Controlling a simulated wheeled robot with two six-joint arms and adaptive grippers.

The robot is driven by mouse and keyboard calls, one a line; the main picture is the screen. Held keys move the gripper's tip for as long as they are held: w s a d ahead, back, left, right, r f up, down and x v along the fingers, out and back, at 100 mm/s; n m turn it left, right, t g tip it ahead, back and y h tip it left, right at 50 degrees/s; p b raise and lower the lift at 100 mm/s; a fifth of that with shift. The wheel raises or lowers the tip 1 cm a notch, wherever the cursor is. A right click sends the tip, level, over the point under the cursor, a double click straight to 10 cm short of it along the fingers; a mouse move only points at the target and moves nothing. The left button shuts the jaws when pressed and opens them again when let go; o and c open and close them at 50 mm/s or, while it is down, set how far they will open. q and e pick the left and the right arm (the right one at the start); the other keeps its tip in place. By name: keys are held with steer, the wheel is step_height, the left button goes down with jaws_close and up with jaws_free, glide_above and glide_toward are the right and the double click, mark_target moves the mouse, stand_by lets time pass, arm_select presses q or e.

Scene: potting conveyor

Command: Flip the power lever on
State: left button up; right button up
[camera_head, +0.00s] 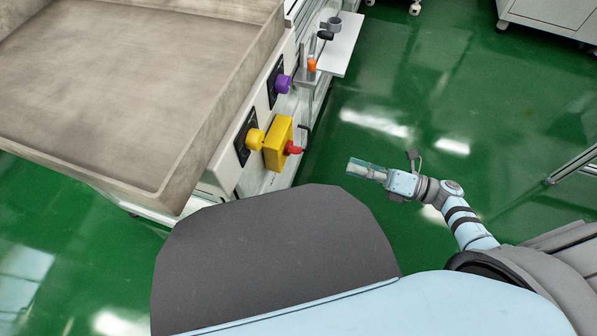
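The side panel of the machine carries a yellow box (275,148) with a red knob (293,148) on its face. A yellow knob (255,139) and a purple knob (282,84) stick out from black plates on the same panel. A small black handle (304,127) shows just behind the yellow box. I cannot tell for sure which of these is the power lever. My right gripper (358,168) is over the green floor, right of the yellow box and apart from it. Its fingers are too small to tell open from shut. My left gripper is not in view.
A large empty beige tray (95,85) fills the upper left. A white shelf (345,42) with a grey and orange fitting (311,66) juts out beyond the panel. Green floor is clear around my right gripper. A metal frame (575,165) stands at the right edge.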

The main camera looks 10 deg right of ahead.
mark_target(299, 153)
steer(key=shift+n, duration=0.4)
steer(key=x, duration=1.4)
steer(key=shift+s+a+r, duration=0.25)
steer(key=shift+s+a, duration=0.05)
steer(key=shift+a, duration=0.1)
steer(key=c, duration=1.2)
